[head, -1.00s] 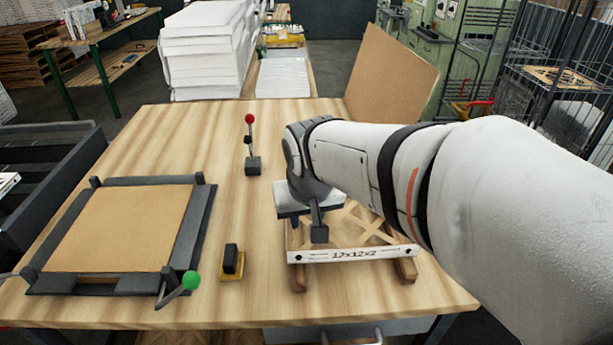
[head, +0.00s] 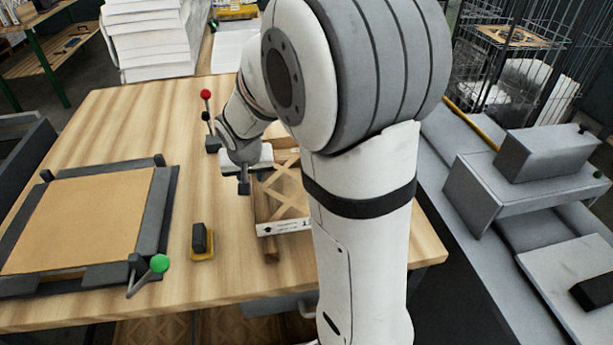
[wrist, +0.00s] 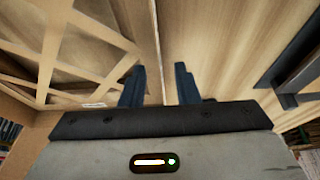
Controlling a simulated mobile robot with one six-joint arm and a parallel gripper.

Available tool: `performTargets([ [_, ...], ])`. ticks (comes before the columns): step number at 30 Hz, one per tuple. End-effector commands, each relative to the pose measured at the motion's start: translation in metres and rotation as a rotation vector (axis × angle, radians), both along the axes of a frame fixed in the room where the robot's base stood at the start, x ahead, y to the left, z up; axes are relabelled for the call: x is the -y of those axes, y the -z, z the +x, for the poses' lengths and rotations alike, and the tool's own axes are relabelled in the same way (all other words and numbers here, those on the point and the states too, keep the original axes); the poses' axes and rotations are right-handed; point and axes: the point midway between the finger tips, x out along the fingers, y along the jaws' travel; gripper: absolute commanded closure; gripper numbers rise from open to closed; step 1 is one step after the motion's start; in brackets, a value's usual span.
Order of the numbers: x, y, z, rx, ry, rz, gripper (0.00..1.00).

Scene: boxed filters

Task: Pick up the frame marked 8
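A wooden frame with crossed lattice slats lies on the table, with a white label strip (head: 270,229) along its front. My arm hides its right part, and I cannot read an 8 on it. My gripper (head: 243,184) points down at the frame's left side. In the wrist view the gripper (wrist: 160,85) is open, its two dark fingers apart. A thin wooden edge runs between them with gaps at both sides. The frame's slats (wrist: 93,62) lie left of the left finger, and bare wood surface lies to the right.
A dark clamping fixture (head: 165,205) with a brown panel (head: 80,220) and a green-knobbed lever (head: 160,263) stands at left. A yellow-based stamp (head: 202,240) and a red-knobbed lever (head: 207,120) stand between it and the frame. A grey machine (head: 545,155) is at right.

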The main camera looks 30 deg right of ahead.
Motion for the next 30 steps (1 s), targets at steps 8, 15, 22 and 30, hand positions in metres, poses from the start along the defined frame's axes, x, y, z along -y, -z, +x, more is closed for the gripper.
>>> performTargets([
  [8,0.0007,0.0122,0.0042,0.000,-0.002,0.001,0.72],
  [15,0.0004,0.0120,0.0041,0.000,-0.002,0.001,0.82],
  [22,0.0001,0.0117,0.0041,0.000,-0.003,0.001,1.00],
  [30,-0.0002,0.0116,0.0041,0.000,-0.003,0.001,1.00],
])
